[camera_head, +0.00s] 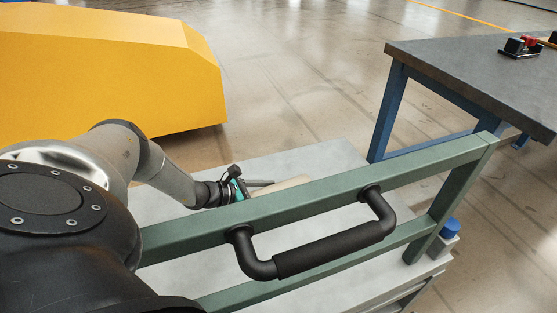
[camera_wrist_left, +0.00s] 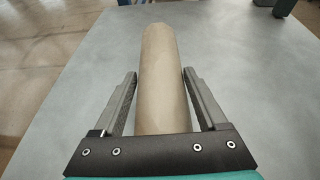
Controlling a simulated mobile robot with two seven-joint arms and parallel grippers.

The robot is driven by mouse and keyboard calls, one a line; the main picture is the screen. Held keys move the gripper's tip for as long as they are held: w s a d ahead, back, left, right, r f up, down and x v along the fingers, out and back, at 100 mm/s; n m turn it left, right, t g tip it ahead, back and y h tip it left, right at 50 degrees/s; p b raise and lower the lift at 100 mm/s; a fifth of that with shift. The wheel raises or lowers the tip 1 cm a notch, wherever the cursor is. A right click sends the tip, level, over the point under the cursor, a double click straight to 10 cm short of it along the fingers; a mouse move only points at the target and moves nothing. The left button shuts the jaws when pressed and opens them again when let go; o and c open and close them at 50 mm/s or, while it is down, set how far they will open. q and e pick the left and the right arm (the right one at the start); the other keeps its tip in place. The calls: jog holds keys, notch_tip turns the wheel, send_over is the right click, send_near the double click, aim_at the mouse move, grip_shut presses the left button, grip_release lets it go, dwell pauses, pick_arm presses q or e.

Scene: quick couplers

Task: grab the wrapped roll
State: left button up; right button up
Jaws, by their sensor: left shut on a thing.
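The wrapped roll (camera_wrist_left: 162,95) is a tan, paper-like cylinder lying on the grey top of a trolley (camera_wrist_left: 250,75). In the head view only a pale piece of the roll (camera_head: 284,185) shows behind the green rail. My left gripper (camera_wrist_left: 160,76) is shut on the roll, with one finger along each side of it. In the head view the left gripper (camera_head: 258,186) is low over the trolley top and partly hidden by the rail. The roll's near end is hidden behind the gripper body. My right gripper is not in view.
A green rail (camera_head: 330,192) with a black handle (camera_head: 330,250) crosses in front of the trolley top. A blue-capped object (camera_head: 450,228) is at its right. A dark-topped table (camera_head: 470,75) stands behind right, and a yellow block (camera_head: 100,70) behind left. Open floor lies between them.

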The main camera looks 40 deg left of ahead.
pick_arm(q)
grip_shut()
dwell(0.3)
jog(key=shift+w+r, duration=0.1)
jog(key=shift+r, duration=0.05)
jog(key=shift+r, duration=0.15)
